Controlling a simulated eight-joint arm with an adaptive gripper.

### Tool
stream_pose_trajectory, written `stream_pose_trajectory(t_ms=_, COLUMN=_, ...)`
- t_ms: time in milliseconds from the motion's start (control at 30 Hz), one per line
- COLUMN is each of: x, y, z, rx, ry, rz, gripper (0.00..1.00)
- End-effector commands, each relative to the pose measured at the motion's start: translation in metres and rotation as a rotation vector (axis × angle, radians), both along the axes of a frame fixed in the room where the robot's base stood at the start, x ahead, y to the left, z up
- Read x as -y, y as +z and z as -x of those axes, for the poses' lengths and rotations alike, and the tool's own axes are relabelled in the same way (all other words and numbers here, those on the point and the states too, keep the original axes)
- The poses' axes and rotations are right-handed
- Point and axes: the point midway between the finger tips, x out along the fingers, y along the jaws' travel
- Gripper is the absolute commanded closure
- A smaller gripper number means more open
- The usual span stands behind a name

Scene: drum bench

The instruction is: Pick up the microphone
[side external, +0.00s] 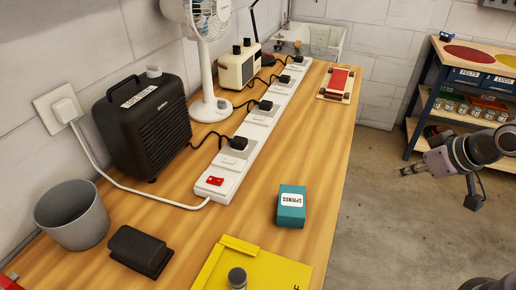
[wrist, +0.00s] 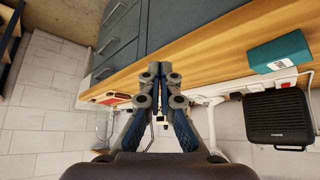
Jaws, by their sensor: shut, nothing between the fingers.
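I cannot make out a microphone for certain in either view. A grey, round-topped object (side external: 237,278) stands on the yellow tray at the bottom edge of the side view, partly cut off; I cannot tell what it is. My gripper (side external: 404,171) is in the air off the right side of the bench, over the floor, pointing left and apart from everything on the bench. In the wrist view my gripper (wrist: 160,68) shows its two fingertips together with nothing between them.
On the wooden bench (side external: 325,150) are a teal box (side external: 291,206), a yellow tray (side external: 215,268), a black block (side external: 141,251), a grey bin (side external: 72,218), a white power strip (side external: 232,165), a black heater (side external: 145,125) and a fan (side external: 207,60). A shelf rack (side external: 425,100) stands behind my gripper.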

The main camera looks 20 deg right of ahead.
Motion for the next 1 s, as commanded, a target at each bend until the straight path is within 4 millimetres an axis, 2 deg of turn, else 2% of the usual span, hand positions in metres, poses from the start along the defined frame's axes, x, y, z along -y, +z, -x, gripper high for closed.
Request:
stream_pose_trajectory(t_ms=233, x=0.0, y=0.0, z=0.0, rx=-0.001, ry=0.002, rz=0.0, gripper=1.0)
stream_pose_trajectory(t_ms=267, x=0.0, y=0.0, z=0.0, rx=-0.001, ry=0.002, rz=0.0, gripper=0.94)
stream_pose_trajectory(t_ms=433, x=0.0, y=0.0, z=0.0, rx=-0.001, ry=0.002, rz=0.0, gripper=0.45)
stream_pose_trajectory(t_ms=800, x=-0.005, y=0.003, z=-0.002, rx=-0.009, ry=0.0, rz=-0.011, gripper=0.44)
stream_pose_trajectory(t_ms=867, x=-0.013, y=0.007, z=-0.006, rx=-0.023, ry=-0.009, rz=-0.035, gripper=0.44)
stream_pose_trajectory(t_ms=1000, x=-0.05, y=0.022, z=-0.02, rx=-0.099, ry=-0.064, rz=-0.134, gripper=0.44)
